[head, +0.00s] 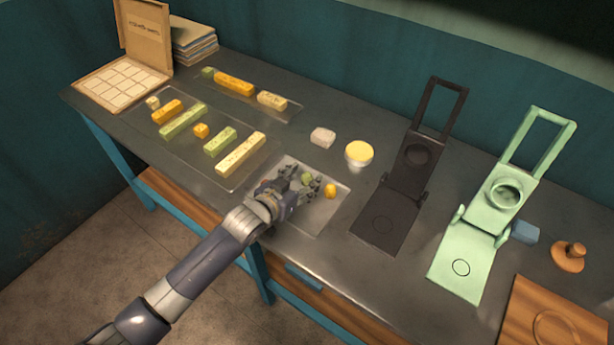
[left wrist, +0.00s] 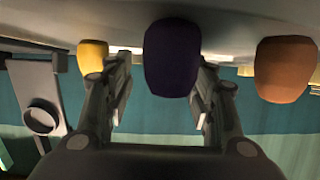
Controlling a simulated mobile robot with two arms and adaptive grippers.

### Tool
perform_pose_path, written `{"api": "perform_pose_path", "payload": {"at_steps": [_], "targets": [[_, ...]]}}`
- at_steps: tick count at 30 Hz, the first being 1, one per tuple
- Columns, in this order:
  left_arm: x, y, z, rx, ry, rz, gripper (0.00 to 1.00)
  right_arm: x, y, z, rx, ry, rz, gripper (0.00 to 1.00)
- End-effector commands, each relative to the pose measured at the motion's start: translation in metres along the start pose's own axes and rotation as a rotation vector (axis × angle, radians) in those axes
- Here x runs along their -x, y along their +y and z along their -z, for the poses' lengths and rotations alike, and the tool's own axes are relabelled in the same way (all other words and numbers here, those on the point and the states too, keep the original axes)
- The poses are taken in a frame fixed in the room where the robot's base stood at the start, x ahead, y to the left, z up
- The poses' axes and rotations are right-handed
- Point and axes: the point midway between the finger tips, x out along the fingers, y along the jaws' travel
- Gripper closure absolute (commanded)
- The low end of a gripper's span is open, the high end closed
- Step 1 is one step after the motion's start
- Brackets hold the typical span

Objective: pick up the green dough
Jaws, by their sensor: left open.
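In that view, a dark purple rounded piece (left wrist: 172,58) lies between the open fingers of the left gripper (left wrist: 164,75), and an orange-brown piece (left wrist: 284,69) is at right. I see no green piece there. My right gripper is out of view.
A black press (head: 383,205) and a light green press (head: 468,257) stand to the right. A clear tray (head: 190,155) with several bars lies left. Bare tabletop separates them.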

Motion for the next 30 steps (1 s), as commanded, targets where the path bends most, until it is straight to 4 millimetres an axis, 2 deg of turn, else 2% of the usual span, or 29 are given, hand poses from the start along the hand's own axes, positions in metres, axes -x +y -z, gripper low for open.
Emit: {"api": "perform_pose_path", "payload": {"at_steps": [4,11,12,17,30], "targets": [[-0.0085,0.0005,0.0,-0.001,0.0,-0.001,0.49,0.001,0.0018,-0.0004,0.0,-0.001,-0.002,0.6],[-0.0095,0.0005,-0.0005,-0.001,0.0,-0.001,0.49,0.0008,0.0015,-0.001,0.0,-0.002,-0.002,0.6],[-0.0094,0.0005,-0.0005,-0.001,0.0,-0.001,0.53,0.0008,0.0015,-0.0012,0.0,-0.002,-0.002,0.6],[-0.0093,0.0003,-0.0005,0.0,0.0,-0.001,0.88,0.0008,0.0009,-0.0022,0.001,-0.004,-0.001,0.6],[-0.0085,0.0002,0.0016,-0.001,0.002,-0.001,0.89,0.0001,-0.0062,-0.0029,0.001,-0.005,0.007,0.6]]}}
